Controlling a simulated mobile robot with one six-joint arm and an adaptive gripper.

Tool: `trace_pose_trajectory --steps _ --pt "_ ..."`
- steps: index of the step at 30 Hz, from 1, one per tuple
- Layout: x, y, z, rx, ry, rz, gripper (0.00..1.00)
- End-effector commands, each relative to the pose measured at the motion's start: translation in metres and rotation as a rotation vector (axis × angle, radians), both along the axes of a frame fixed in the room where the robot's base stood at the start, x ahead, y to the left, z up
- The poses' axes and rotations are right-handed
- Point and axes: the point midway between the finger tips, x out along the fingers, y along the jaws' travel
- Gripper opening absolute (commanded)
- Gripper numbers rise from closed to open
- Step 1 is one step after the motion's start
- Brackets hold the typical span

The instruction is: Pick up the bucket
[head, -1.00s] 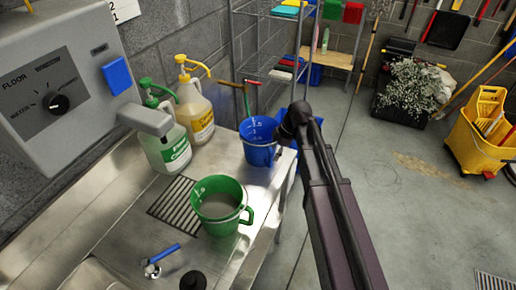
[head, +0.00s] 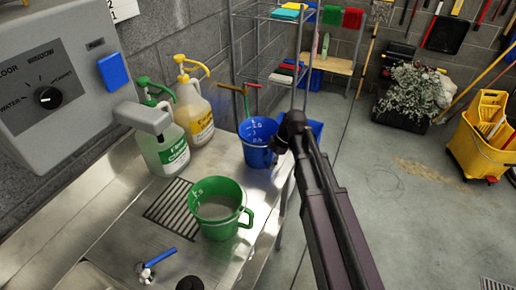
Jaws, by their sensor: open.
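A blue bucket (head: 257,150) with white measuring marks stands upright at the far right end of the steel counter. A green bucket (head: 217,222) with a side handle stands nearer, beside the drain grate, with greyish liquid inside. My gripper (head: 281,144) is at the end of my dark arm, close to the right side of the blue bucket. It is open; its fingers are small, dark and partly hidden by my wrist. I cannot tell whether it touches the blue bucket. The blue bucket's right side is partly covered by my gripper.
A grey dispenser (head: 75,75) overhangs the counter. A wire shelf (head: 268,82) stands behind. A yellow mop bucket (head: 472,155) is at right; the floor between is open.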

Motion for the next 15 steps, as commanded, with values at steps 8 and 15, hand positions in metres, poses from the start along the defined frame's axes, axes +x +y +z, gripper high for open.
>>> trace_pose_trajectory --steps 8,15 --pt "0.0001 0.0 0.0 0.0 0.0 0.0 0.31" --pt "0.0001 0.0001 -0.0001 0.0 0.0 0.0 0.0"
